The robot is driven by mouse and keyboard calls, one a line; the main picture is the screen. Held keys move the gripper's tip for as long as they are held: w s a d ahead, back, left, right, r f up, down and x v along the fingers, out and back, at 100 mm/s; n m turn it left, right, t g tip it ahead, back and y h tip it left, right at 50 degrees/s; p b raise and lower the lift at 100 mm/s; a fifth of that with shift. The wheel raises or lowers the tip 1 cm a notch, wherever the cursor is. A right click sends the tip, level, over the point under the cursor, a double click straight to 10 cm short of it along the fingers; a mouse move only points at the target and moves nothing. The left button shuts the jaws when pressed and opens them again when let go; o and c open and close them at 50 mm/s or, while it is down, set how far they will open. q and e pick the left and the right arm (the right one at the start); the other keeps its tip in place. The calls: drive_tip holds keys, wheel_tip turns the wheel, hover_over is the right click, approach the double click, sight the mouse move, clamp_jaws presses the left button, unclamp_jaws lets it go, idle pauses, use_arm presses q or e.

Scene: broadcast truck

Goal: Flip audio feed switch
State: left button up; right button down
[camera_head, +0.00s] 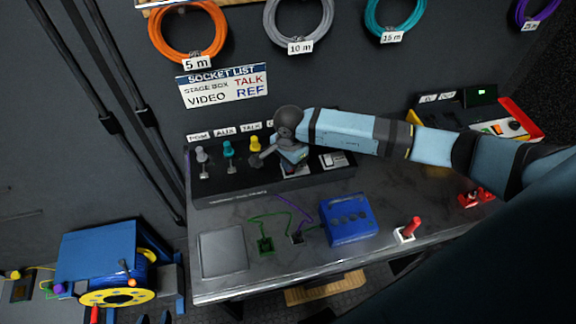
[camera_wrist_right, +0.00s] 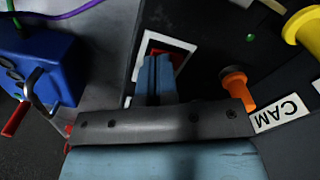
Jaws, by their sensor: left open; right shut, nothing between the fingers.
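A red rocker switch in a white frame (camera_wrist_right: 182,54) shows in the right wrist view on the dark panel (camera_head: 270,187). My right gripper (camera_wrist_right: 156,62) is shut with nothing between its fingers. Its fingertips are over the switch and hide part of it; I cannot tell whether they touch it. In the head view my right arm comes in from the right, and the right gripper (camera_head: 292,158) points down at the panel and covers most of the switch. Which way the rocker is tilted is not clear. My left gripper is not in view.
Grey (camera_head: 201,154), teal (camera_head: 228,149) and yellow (camera_head: 255,144) plugs stand on the panel. An orange plug (camera_wrist_right: 236,85) is beside my right gripper. A blue box (camera_head: 348,219), a red-handled lever (camera_head: 410,229) and a grey pad (camera_head: 223,252) are on the bench.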

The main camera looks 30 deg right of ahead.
drive_tip(key=shift+f, duration=0.3)
drive_tip(key=shift+r, duration=0.1)
drive_tip(key=shift+r+p, duration=0.35)
drive_tip(key=shift+r, duration=0.45)
drive_tip(key=shift+r+p, duration=1.15)
drive_tip(key=shift+r, duration=1.5)
